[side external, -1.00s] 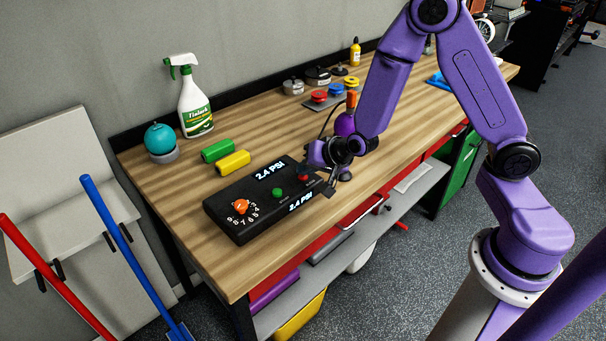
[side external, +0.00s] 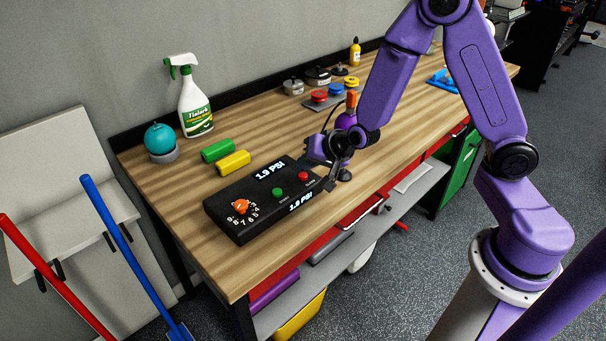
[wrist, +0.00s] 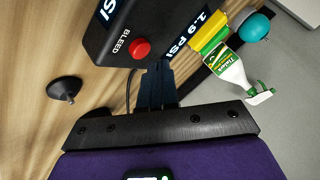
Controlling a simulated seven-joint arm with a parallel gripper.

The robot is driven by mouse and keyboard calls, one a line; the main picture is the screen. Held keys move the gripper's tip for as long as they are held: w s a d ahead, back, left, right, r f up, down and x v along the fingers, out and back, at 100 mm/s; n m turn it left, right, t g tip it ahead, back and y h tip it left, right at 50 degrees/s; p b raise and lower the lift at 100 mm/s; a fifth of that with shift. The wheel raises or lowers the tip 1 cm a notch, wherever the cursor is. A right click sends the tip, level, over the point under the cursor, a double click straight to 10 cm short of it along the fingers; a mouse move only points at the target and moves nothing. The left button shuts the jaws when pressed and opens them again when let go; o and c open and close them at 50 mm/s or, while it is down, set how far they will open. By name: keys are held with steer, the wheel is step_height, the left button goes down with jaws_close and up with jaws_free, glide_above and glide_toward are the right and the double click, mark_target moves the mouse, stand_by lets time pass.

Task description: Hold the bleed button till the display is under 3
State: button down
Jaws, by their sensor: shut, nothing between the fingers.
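The black control box (side external: 225,217) lies on the wooden bench, and its displays (side external: 270,172) read 1.9 PSI. The red button (side external: 303,176) is at the box's right end. In the wrist view the red button (wrist: 140,48) is labelled BLEED and is fully uncovered. A green button (side external: 278,191) and an orange dial (side external: 241,206) are also on the box. My gripper (side external: 329,184) is shut and empty, off to the right of the red button. In the wrist view its fingertips (wrist: 158,68) show beside the button, apart from it.
A small tray with red, blue and yellow knobs (side external: 336,90) is farther back. The bench (side external: 180,190) left of the box is clear.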

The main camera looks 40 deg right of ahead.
mark_target(306, 176)
steer(key=shift+r, duration=0.1)
steer(key=shift+r, duration=2.4)
steer(key=shift+a, duration=0.1)
steer(key=s+a+r+n+g+y, duration=0.2)
steer(key=s+a+n+g, duration=0.15)
steer(key=s+n, duration=0.4)
steer(key=s+a+r+n+g+y, duration=0.1)
steer(key=s+a+n+g, duration=0.3)
steer(key=s, duration=0.7)
steer(key=s+d+r+n+h, duration=0.1)
steer(key=s+d+n, duration=0.2)
steer(key=s, duration=0.3)
steer(key=s+d+r+n+g+h, duration=0.1)
steer(key=s+d+r+n+h, duration=0.1)
steer(key=s+d+n, duration=0.2)
steer(key=s+n, duration=0.2)
steer(key=shift+s+d+h, duration=0.3)
steer(key=shift+g, duration=0.25)
